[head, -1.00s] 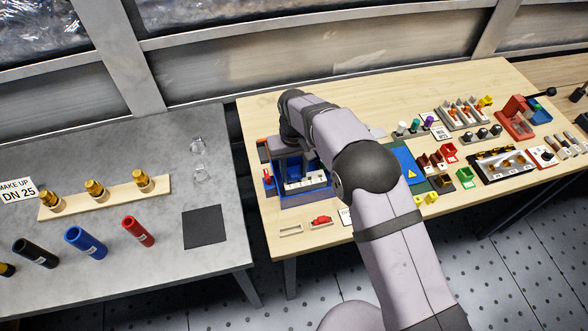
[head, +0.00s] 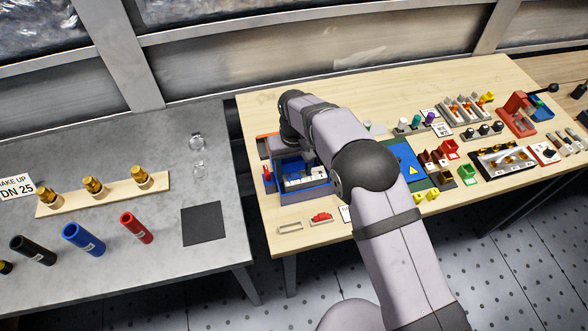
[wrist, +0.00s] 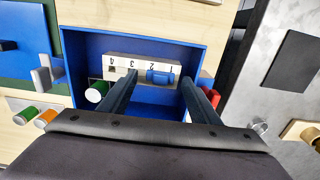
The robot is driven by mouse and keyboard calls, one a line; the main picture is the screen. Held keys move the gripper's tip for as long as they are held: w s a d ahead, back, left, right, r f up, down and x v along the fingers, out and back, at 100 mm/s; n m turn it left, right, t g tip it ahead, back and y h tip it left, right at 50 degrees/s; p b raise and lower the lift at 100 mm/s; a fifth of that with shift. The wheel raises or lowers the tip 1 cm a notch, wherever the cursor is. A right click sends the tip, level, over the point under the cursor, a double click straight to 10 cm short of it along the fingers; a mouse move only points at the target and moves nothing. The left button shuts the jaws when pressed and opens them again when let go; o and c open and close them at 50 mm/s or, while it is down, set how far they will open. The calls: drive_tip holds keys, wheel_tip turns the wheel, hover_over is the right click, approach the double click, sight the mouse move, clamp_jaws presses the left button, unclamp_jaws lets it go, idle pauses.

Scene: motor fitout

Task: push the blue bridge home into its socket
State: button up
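The blue bridge (wrist: 160,77) lies on a white terminal block (wrist: 143,67) at the positions numbered 2 and 1. The block stands inside a blue open box (wrist: 83,45), against its wall. My gripper (wrist: 159,80) reaches into the box, its two dark fingers standing apart on either side of the bridge. A gap shows between each finger and the bridge, so it is open. How deep the bridge sits in its socket cannot be told. In the head view the blue box (head: 306,197) shows partly, and my arm hides the fingers and the bridge.
A red part (wrist: 210,95) is at the box's right side. A small holder with a red piece (head: 321,217) lies in front of the box. Many coloured parts stand further right on the wooden table (head: 260,105).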

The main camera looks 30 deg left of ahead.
sight(295, 173)
drive_tip(key=shift+r, duration=0.1)
drive_tip(key=shift+r+b, duration=1.45)
drive_tip(key=shift+r, duration=2.15)
drive_tip(key=shift+w+d, duration=0.15)
drive_tip(key=shift+d, duration=0.2)
drive_tip(key=w+d+r+m, duration=0.1)
drive_tip(key=d+r+m, duration=0.1)
drive_tip(key=d, duration=1)
drive_tip(key=w+d+r+m, duration=0.1)
drive_tip(key=d+r+m, duration=0.1)
drive_tip(key=d, duration=1)
drive_tip(key=s+d+f+m, duration=0.1)
drive_tip(key=s+d+m, duration=0.1)
drive_tip(key=s+d, duration=0.6)
drive_tip(key=s+d+f+m, duration=0.2)
drive_tip(key=s+d+m, duration=0.1)
drive_tip(key=s+d, duration=0.5)
drive_tip(key=shift+s+d+f, duration=0.15)
drive_tip(key=shift+d+f, duration=0.1)
drive_tip(key=shift+d, duration=0.65)
